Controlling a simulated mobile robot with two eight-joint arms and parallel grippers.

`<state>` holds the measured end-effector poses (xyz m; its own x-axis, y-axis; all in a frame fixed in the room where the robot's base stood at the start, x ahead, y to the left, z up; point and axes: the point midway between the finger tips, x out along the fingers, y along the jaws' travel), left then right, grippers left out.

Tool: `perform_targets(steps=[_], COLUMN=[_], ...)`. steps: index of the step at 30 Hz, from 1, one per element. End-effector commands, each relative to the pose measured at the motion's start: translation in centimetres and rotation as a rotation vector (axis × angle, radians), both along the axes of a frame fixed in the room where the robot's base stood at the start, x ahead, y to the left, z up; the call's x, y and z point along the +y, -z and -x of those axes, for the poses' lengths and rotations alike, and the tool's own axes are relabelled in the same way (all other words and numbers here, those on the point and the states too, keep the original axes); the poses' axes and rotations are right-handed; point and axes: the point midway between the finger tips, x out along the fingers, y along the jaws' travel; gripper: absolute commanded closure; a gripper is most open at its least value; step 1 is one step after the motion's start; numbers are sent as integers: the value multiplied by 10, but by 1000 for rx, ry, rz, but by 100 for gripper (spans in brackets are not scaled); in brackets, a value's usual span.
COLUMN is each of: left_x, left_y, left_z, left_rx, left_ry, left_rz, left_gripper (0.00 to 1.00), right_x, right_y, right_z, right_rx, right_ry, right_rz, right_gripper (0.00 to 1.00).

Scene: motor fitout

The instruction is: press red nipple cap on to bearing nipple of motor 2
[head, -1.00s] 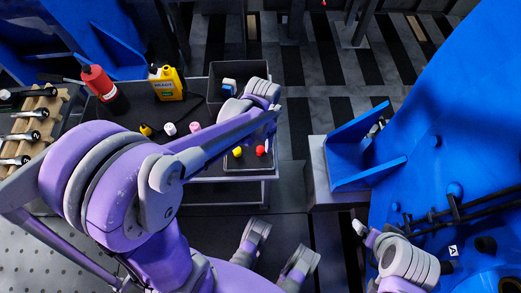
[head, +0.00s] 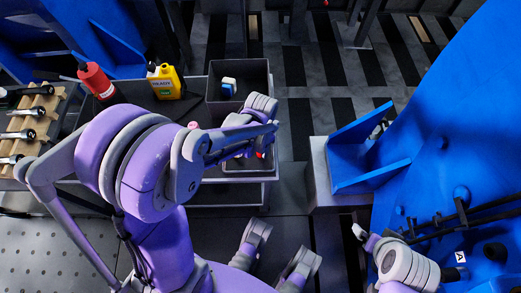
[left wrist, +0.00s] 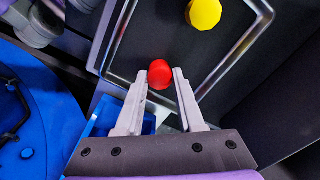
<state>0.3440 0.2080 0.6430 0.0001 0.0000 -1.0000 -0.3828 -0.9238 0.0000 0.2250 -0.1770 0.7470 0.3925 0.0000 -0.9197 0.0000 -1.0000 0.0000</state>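The red nipple cap (head: 261,155) is small and lies in the shallow tray on the dark cart, partly hidden by my left arm in the head view. The left wrist view shows the cap (left wrist: 160,74) between the tips of my left gripper (left wrist: 161,76). The two pale fingers stand apart, close to either side of it; firm contact cannot be made out. My right arm is at the lower right, and its gripper (head: 359,231) is small and unclear beside the large blue motor housing (head: 440,150). I cannot make out the bearing nipple or a motor number.
A yellow cap (left wrist: 203,12) lies in the tray (left wrist: 232,62). A dark bin (head: 258,75) holding a blue-and-white item, a yellow bottle (head: 164,82) and a red bottle (head: 95,78) stand on the cart. A blue bracket (head: 365,150) stands between cart and housing. Tools lie on a wooden rack (head: 40,120).

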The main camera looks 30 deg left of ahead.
Motion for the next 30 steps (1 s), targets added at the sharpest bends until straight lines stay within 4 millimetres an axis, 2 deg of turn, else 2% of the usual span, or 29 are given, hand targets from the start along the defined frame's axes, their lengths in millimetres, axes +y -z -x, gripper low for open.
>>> perform_targets(steps=[1,5,6,16,20,27,30], left_x=[0,0,0,0,0,0,0], left_y=[0,0,0,-4,-23,-73,-87], left_z=[0,0,0,0,0,0,0], left_rx=[0,0,0,0,0,0,0], left_ry=[0,0,0,0,0,0,0], left_rz=[0,0,0,0,0,0,0], left_gripper=[74,98,100,100,100,100,100], right_x=[0,0,0,0,0,0,0], right_y=[0,0,0,-2,-9,-27,-31], right_z=[0,0,0,0,1,1,1], right_rx=[0,0,0,-1,-3,-9,-11], right_ry=[0,0,0,0,0,0,0], right_rz=[0,0,0,0,0,0,0], right_gripper=[0,0,0,0,0,0,0])
